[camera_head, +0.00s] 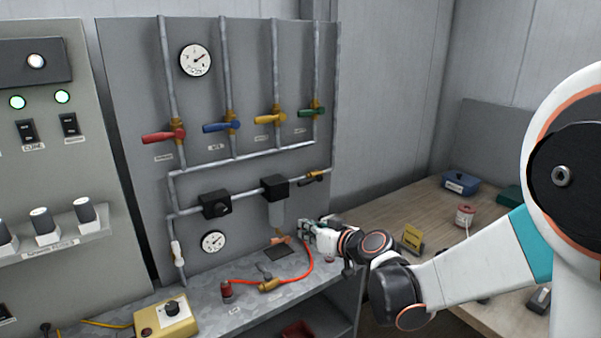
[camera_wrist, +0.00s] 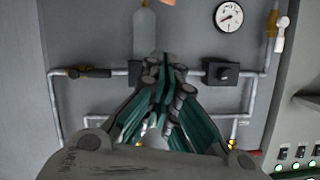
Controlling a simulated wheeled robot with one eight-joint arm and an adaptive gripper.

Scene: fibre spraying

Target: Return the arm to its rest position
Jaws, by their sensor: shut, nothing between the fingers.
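My arm reaches in from the right in the head view, and my gripper (camera_head: 308,229) is in front of the lower right part of the grey valve panel (camera_head: 125,85). It is just right of the clear filter bowl (camera_head: 277,214) and above the steel bench (camera_head: 205,295). In the wrist view my gripper (camera_wrist: 164,62) has its green-padded fingers together at the tips, with nothing between them. The panel fills the view behind the fingers, turned upside down. The fingertips overlap the filter there, and I cannot tell whether they touch it.
Red, blue, yellow and green valve handles (camera_head: 221,127) sit on the panel's pipes. A red hose (camera_head: 300,276) curves over the bench below my gripper. A yellow control box (camera_head: 165,319) stands at the front. A wooden table (camera_head: 425,212) with a blue box (camera_head: 460,183) is at right.

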